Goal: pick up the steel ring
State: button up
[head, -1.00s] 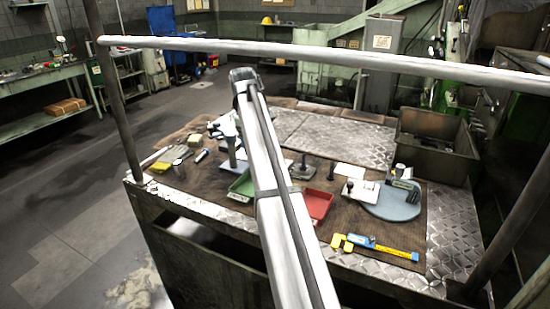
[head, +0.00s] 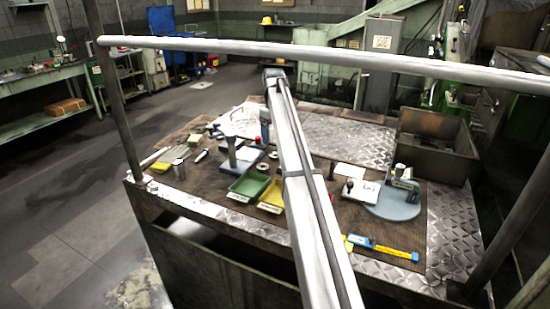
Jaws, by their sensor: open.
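Two small ring-like pieces lie on the brown mat just left of my arm: a pale one (head: 262,167) and a darker one (head: 273,155). They are too small to tell which is the steel ring. My arm runs up the middle of the picture, across the bench, to its dark upper joint. My gripper cannot be made out; it seems hidden behind the arm or lost among the items at the back of the mat.
A stand with a grey-blue base (head: 240,159), a green tray (head: 249,184) and a yellow tray (head: 272,196) are left of my arm. On the right are a round blue-grey plate (head: 392,205), a yellow-blue caliper (head: 383,247) and a metal bin (head: 436,143).

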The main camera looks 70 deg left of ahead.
aim_at(275, 157)
jog(key=shift+w+d+f, duration=0.1)
jog(key=shift+d+f, duration=0.05)
jog(key=shift+f, duration=1.65)
jog(key=shift+d+f, duration=0.1)
jog(key=shift+f, duration=1.7)
jog(key=shift+c, duration=0.2)
jog(key=c, duration=1.2)
